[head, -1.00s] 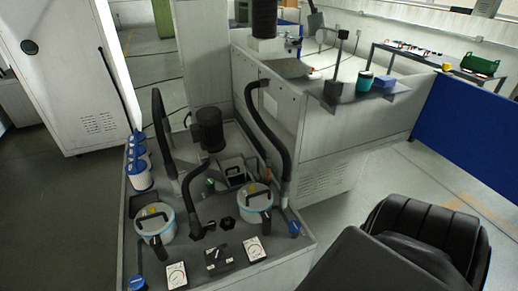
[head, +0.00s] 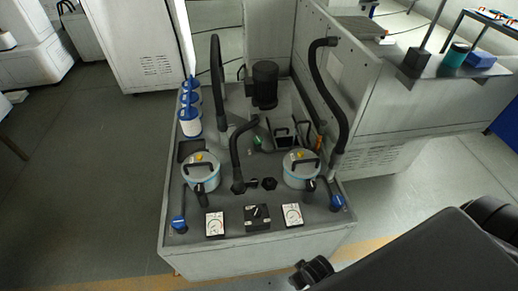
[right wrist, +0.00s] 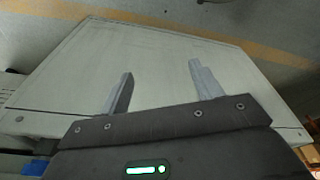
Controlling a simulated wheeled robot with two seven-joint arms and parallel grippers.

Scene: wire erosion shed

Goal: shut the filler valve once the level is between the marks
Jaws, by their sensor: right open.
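Two blue-handled valves stand on the grey filter unit's top (head: 225,222), one at the front left (head: 179,222) and one at the front right (head: 337,202). I cannot tell which is the filler valve. A small green part (head: 257,143) and an upright orange part (head: 318,138) show near the open well; level marks cannot be made out. My right gripper (right wrist: 160,85) is open and empty in the right wrist view, its two fingers apart in front of a pale panel (right wrist: 155,55). Its fingers are not seen in the head view. My left gripper is not in view.
Two lidded canisters (head: 201,174) (head: 300,173), two dial gauges (head: 215,224) (head: 292,215) and a black knob box (head: 257,217) crowd the unit's front. Black hoses (head: 326,95) and a motor (head: 265,85) stand behind. Floor is open at left.

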